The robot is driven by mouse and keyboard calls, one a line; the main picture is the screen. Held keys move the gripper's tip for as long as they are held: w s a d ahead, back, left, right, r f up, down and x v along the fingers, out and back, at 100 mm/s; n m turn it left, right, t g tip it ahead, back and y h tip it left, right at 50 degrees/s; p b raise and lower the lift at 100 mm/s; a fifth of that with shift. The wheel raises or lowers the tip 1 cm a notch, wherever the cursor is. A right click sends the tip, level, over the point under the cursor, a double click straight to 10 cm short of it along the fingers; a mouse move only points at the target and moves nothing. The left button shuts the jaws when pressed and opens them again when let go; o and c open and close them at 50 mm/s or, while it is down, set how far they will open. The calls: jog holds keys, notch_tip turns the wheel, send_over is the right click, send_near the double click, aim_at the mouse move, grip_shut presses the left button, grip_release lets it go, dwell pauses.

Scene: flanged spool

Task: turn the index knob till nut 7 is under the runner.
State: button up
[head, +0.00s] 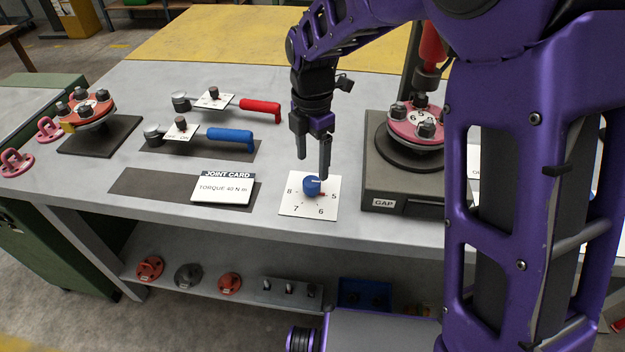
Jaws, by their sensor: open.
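The index knob (312,186) is a small blue knob on a white dial card (296,209) marked with numbers; 5, 6, 7 and 8 are readable. A small red mark shows at its right side, toward the 5. My gripper (312,160) is open, pointing down, just above and behind the knob; I cannot tell whether a finger touches it. The flanged spool (417,121) is red with dark nuts and stands on a round turntable on the grey gap fixture (385,197). A red runner (431,48) hangs above it, partly hidden by my arm. Nut 7 cannot be picked out.
A joint card (222,189) reading "TORQUE 40 N m" lies left of the dial. Blue-handled (230,137) and red-handled (260,107) wrenches lie behind it. Another red flanged part (88,107) stands at far left. Bench space between wrenches and dial is clear.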

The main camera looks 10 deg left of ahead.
aim_at(312, 181)
notch_tip(312, 181, down, 6)
jog(key=shift+f+b, duration=0.1)
jog(key=shift+b, duration=0.2)
jog(key=shift+c, duration=0.2)
grip_shut()
